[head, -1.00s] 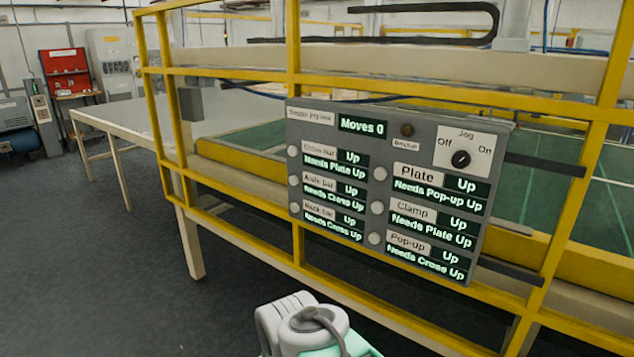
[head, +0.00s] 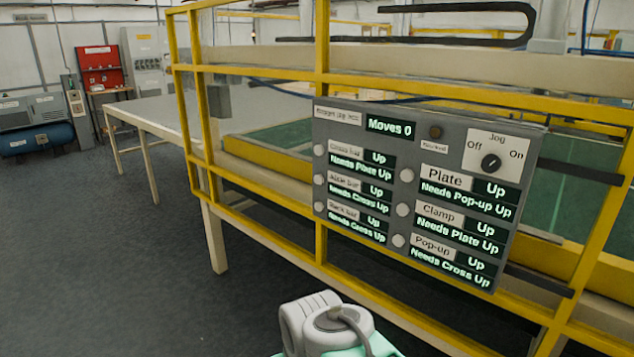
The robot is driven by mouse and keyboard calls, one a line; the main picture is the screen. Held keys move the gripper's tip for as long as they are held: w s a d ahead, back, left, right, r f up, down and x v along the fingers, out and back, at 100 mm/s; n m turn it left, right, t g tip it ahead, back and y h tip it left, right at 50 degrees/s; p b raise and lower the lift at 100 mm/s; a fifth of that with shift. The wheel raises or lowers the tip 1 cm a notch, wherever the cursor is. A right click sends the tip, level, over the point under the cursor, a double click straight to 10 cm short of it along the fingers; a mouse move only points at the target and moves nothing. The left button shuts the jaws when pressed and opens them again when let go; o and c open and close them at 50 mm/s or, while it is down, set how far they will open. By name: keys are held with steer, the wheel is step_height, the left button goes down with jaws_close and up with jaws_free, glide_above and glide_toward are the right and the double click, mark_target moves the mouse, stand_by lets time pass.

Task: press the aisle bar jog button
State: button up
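The grey jog panel (head: 420,140) hangs on the yellow guard frame in the head view. The aisle bar jog button (head: 319,179) is the middle round pale button of its left column. Its label reads "Aisle bar", with "Up" and "Needs Cross Up" lit in green beside and below it. The cross bar button (head: 319,150) is above it and the back bar button (head: 319,206) below. The Jog knob (head: 491,163) sits between "Off" and "On"; its setting is hard to read. My gripper is not in view; only a pale part of my arm shows at the bottom.
Yellow rails (head: 322,60) surround the panel, with a machine bed behind them. A long pale table (head: 165,110) extends to the left. The dark floor (head: 120,270) is clear at left. A blue tank unit (head: 35,138) and red board (head: 99,62) stand far back.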

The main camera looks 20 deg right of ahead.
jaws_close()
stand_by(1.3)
